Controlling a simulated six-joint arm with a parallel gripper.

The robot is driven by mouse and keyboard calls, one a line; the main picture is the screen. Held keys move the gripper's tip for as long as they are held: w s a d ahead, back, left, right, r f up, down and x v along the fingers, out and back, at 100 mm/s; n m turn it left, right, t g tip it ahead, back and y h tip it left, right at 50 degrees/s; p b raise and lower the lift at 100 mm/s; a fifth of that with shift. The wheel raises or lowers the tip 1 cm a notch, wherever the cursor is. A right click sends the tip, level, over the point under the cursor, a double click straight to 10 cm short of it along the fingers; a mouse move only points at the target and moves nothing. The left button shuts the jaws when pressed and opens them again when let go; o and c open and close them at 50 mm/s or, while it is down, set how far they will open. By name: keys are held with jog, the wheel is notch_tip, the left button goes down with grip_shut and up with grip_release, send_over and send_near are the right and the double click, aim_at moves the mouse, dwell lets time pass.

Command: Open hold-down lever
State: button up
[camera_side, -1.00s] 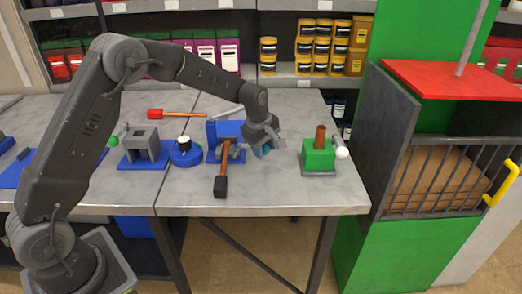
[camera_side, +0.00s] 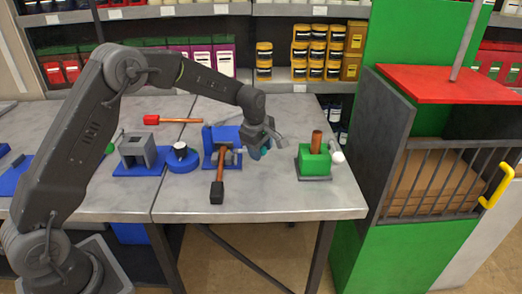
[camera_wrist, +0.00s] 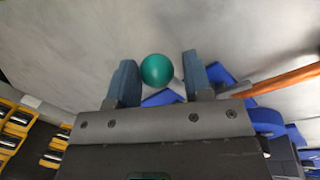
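A round green knob (camera_wrist: 157,70) sits between the two blue-grey fingers of my gripper (camera_wrist: 160,75) in the wrist view. The fingers are apart, with a visible gap on the knob's right. In the side view my gripper (camera_side: 261,153) is low over the table, just right of a blue fixture (camera_side: 210,136).
A hammer (camera_side: 217,191) lies across the blue fixture toward the front edge. A grey block on a blue base (camera_side: 139,150) and a round blue part (camera_side: 182,160) stand to the left. The table's front right is clear.

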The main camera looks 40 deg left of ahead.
jog(key=shift+o, duration=1.1)
jog(key=shift+s+d, duration=0.1)
jog(key=shift+d, duration=0.05)
jog(key=v, duration=1.3)
jog(key=shift+r, duration=0.4)
jog(key=s+d+r+m+t, duration=0.15)
jog(key=s+r+m, duration=0.25)
jog(key=s, duration=0.4)
jog(key=s+d+r+m, duration=0.2)
jog(key=s+r+m, duration=0.1)
jog(key=s+m, duration=0.3)
jog(key=s+f+m+t, duration=0.1)
jog(key=s+m, duration=0.3)
jog(key=s, duration=0.5)
jog(key=s+d+f+m, duration=0.1)
jog(key=s+f+m, duration=0.2)
jog(key=s, duration=0.6)
jog(key=shift+d+m+t, duration=0.25)
jog(key=shift+m+t, duration=0.1)
jog(key=shift+m, duration=0.65)
